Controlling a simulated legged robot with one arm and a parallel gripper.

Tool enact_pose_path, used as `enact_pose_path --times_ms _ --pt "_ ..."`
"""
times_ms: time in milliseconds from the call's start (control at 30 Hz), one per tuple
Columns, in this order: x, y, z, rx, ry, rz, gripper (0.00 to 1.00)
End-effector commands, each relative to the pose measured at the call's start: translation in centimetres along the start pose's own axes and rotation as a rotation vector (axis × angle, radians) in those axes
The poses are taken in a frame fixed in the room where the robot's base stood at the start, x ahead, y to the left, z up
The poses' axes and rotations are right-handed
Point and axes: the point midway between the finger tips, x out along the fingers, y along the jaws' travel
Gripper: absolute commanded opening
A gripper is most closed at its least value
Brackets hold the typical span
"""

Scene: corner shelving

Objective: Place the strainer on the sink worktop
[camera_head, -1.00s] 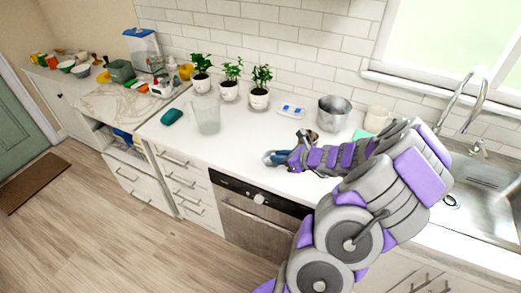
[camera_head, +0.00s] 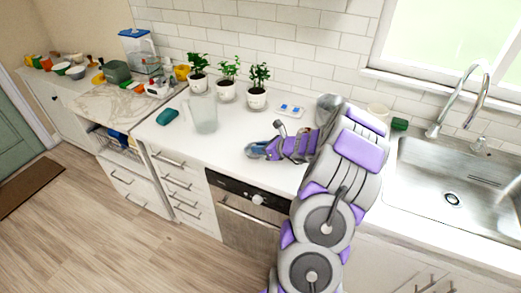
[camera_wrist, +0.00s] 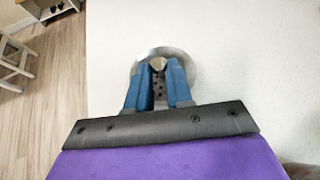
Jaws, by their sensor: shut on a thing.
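My gripper (camera_head: 257,150) is over the white counter, left of my bent arm and above the oven front. In the wrist view its blue fingers (camera_wrist: 157,85) are shut on the strainer (camera_wrist: 181,57), a round shiny metal piece with small dark holes showing between the fingers. The fingers hide part of it. In the head view the strainer is too small and covered to make out. The sink worktop (camera_head: 430,228) is the white surface around the steel sink (camera_head: 453,185) at the right; my arm hides part of it.
A clear pitcher (camera_head: 204,115) and a teal object (camera_head: 167,116) stand left of my gripper. Potted plants (camera_head: 257,98) line the wall. A cream mug (camera_head: 377,111) and a green item (camera_head: 400,124) are near the faucet (camera_head: 462,100). The counter's middle is mostly clear.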

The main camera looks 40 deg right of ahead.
Motion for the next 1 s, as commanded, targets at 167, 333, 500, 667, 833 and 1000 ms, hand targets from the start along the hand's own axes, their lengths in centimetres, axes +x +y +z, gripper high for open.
enact_pose_path --times_ms 167,333,500,667,833,1000 --pt "-0.1 -0.1 0.1 0.0 0.002 -0.001 0.0" --pt "0.0 0.0 -0.1 0.0 0.002 0.0 0.3" --pt "0.0 0.0 0.0 -0.001 0.002 0.0 0.46" --pt "0.0 0.0 0.0 -0.001 0.002 0.0 0.46" --pt "-0.5 -0.1 0.1 0.0 0.001 -0.002 0.46" --pt "-3.1 -0.1 0.3 0.001 0.0 -0.004 0.46"
